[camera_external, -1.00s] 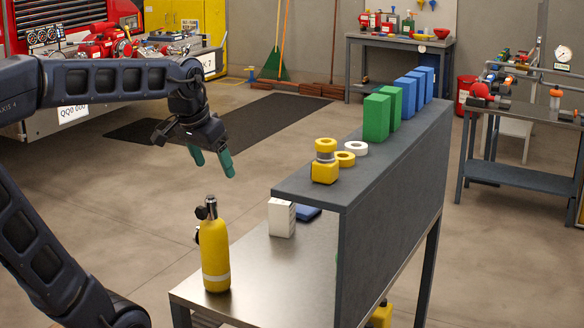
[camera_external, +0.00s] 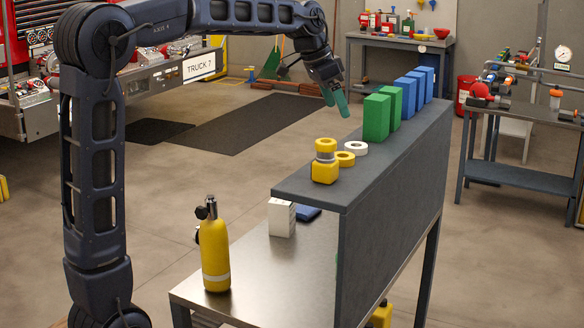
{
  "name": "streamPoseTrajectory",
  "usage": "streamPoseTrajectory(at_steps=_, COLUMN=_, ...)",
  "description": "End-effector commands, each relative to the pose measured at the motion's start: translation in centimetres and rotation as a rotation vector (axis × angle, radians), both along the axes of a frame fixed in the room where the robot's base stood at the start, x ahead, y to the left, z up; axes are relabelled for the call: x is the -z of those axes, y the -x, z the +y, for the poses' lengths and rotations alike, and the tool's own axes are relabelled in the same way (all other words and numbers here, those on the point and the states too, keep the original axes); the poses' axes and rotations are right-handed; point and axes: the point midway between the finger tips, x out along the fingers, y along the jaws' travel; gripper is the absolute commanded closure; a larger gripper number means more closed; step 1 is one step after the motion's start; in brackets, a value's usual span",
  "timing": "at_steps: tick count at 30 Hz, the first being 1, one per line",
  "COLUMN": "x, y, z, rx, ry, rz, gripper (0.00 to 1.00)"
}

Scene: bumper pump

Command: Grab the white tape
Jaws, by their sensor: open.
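The white tape (camera_external: 355,148) is a flat white ring lying on the grey upper shelf (camera_external: 310,188). A yellow tape roll (camera_external: 344,159) lies just in front of it to the left. My gripper (camera_external: 336,103) has green fingertips that point down. It is in the air above the shelf, a little to the left of and above the white tape in the picture. The gap between the fingertips is partly hidden by the viewing angle.
Tall green boxes (camera_external: 377,117) and blue boxes (camera_external: 406,97) stand to the right. A yellow cylinder (camera_external: 214,250) and a white box (camera_external: 281,217) stand on the lower metal table (camera_external: 260,275).

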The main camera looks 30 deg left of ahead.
Motion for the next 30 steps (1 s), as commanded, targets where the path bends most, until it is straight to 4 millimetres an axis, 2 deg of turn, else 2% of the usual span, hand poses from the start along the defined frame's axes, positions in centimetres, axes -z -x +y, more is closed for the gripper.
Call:
streamPoseTrajectory(at_steps=7, x=1.0, y=-0.9, z=-0.7, rx=0.014, ry=0.001, rz=0.002, gripper=0.25)
streamPoseTrajectory(at_steps=15, x=4.5, y=-1.9, z=-1.7, rx=0.014, ry=0.001, rz=0.002, gripper=0.25)
streamPoseTrajectory(at_steps=23, x=5.9, y=-2.3, z=-2.1, rx=0.013, ry=0.001, rz=0.001, gripper=0.25)
streamPoseTrajectory(at_steps=30, x=8.8, y=-3.4, z=-2.9, rx=0.013, ry=0.000, rz=0.001, gripper=0.25)
